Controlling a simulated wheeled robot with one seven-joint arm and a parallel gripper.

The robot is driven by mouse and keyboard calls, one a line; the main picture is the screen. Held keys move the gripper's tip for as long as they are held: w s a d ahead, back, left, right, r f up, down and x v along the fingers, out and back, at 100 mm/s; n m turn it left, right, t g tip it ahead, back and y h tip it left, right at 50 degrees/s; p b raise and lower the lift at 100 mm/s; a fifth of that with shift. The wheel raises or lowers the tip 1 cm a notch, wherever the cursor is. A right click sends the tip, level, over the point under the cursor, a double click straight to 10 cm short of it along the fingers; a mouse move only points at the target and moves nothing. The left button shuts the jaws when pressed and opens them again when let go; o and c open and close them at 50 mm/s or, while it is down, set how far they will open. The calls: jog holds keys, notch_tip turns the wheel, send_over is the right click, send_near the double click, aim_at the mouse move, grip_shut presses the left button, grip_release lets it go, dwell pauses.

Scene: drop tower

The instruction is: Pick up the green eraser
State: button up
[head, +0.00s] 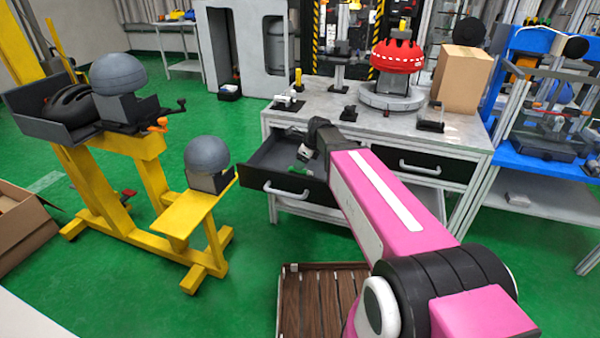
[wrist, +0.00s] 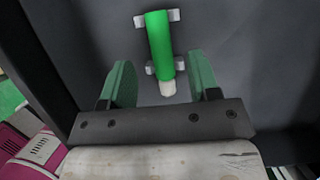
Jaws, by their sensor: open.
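The green eraser (wrist: 159,42) shows in the wrist view as a green bar with a white end (wrist: 167,88) toward me. It lies on the dark grey floor of the open drawer (head: 266,180), with small pale grey pieces (wrist: 173,15) showing at its sides. My gripper (wrist: 160,62) is open, with one green finger to the left and one to the right of the eraser's near end. Gaps show between the eraser and both fingers in the picture. In the head view my arm reaches over the drawer and hides part of it.
The drawer's dark walls (wrist: 37,62) stand close around my gripper. The drawer is under a grey workbench (head: 335,110) that bears a red helmet (head: 397,57) and a cardboard box (head: 462,80). A yellow stand (head: 190,213) is to the left, and a slatted wooden pallet (head: 318,300) lies in front.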

jog(key=x, duration=0.4)
jog(key=shift+w+a+f, duration=0.1)
jog(key=shift+f, duration=0.05)
jog(key=c, duration=0.9)
